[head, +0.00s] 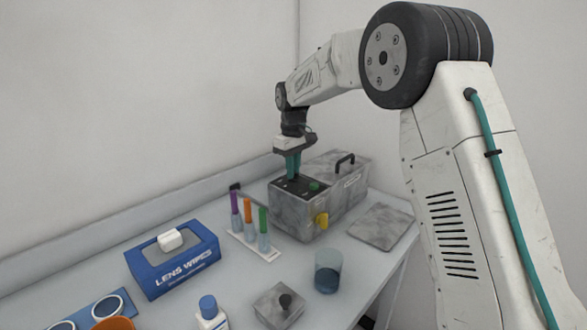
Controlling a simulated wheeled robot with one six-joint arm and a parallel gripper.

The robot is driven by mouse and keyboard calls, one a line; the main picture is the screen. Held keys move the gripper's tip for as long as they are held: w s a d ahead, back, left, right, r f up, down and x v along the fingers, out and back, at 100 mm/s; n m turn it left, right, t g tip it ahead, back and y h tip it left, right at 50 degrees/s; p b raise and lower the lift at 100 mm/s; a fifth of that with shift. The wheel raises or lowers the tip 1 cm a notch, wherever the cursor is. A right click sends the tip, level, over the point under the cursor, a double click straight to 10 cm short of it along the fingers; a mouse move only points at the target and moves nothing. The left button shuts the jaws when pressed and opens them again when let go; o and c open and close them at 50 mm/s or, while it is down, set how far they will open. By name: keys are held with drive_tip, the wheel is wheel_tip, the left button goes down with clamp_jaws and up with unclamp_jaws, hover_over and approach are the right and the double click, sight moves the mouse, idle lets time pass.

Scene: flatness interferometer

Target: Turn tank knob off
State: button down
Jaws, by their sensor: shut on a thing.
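The tank (290,215) is a grey marbled box at the back of the bench, with a dark panel on the left part of its top. My gripper (293,174) points down at this panel, its teal fingers shut on the tank knob. The fingers hide the knob, so its setting cannot be seen. A green round part (314,186) sits on the panel just right of the fingers. A yellow tap-like part (321,220) sticks out of the tank's front face.
A rack of capped tubes (249,227) stands left of the tank. A blue lens wipes box (173,262), a white bottle (210,315), a grey block with a dark knob (279,306) and a beaker (327,271) stand nearer. A flat grey slab (381,226) lies right.

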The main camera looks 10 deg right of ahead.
drive_tip(key=shift+w+r, duration=0.1)
drive_tip(key=shift+r, duration=0.05)
drive_tip(key=c, duration=1.5)
unclamp_jaws()
drive_tip(key=shift+o, duration=0.2)
wheel_tip(320, 180, up, 8)
drive_tip(key=shift+f, duration=0.15)
